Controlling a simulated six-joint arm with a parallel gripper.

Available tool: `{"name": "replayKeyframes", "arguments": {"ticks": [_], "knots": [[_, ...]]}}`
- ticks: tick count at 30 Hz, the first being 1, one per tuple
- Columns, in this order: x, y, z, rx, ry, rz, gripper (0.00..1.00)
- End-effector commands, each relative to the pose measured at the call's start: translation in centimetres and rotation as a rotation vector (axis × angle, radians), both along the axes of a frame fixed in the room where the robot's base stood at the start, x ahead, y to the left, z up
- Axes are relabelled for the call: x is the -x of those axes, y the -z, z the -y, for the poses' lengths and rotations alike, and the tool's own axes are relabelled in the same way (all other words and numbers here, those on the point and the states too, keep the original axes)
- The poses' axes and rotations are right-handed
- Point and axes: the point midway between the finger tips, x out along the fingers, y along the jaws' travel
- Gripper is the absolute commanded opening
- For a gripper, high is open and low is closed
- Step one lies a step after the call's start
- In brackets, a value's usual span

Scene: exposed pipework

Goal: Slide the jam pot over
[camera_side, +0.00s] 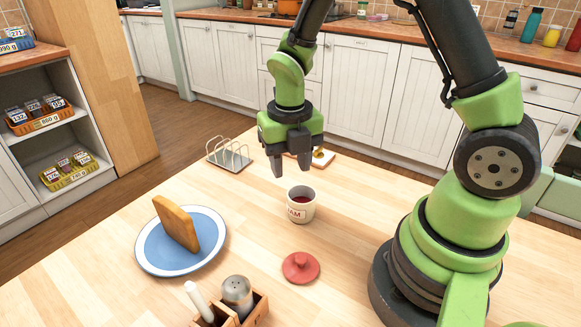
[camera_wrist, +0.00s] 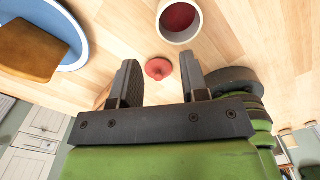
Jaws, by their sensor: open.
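The jam pot (camera_side: 301,205) is a cream pot with "JAM" lettering and dark red jam inside, standing upright and uncovered on the wooden table. Its red lid (camera_side: 300,267) lies on the table in front of it. In the wrist view the pot (camera_wrist: 181,20) is at the top, and the lid (camera_wrist: 158,68) shows between the fingers. My gripper (camera_side: 291,168) is open and empty, with its fingers pointing down above the table, behind and slightly left of the pot. It is apart from the pot. The gripper's two dark fingers also show in the wrist view (camera_wrist: 160,82).
A wire toast rack (camera_side: 229,154) stands behind. A wooden caddy (camera_side: 257,309) with a shaker (camera_side: 237,292) is at the front.

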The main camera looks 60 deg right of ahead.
Motion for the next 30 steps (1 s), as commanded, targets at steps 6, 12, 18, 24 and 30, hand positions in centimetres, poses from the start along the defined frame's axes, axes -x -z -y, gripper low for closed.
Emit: {"name": "replayKeyframes", "arguments": {"ticks": [6,12,18,24,30], "knots": [[0.0,1.6,0.1,0.005,-0.156,-0.035,0.41],[0.0,1.6,0.1,0.005,-0.165,-0.035,0.41],[0.0,1.9,0.2,0.004,-0.163,-0.037,0.41],[0.2,4.3,0.2,0.003,-0.163,-0.042,0.41],[0.2,7.9,0.3,0.005,-0.162,-0.041,0.41]]}}
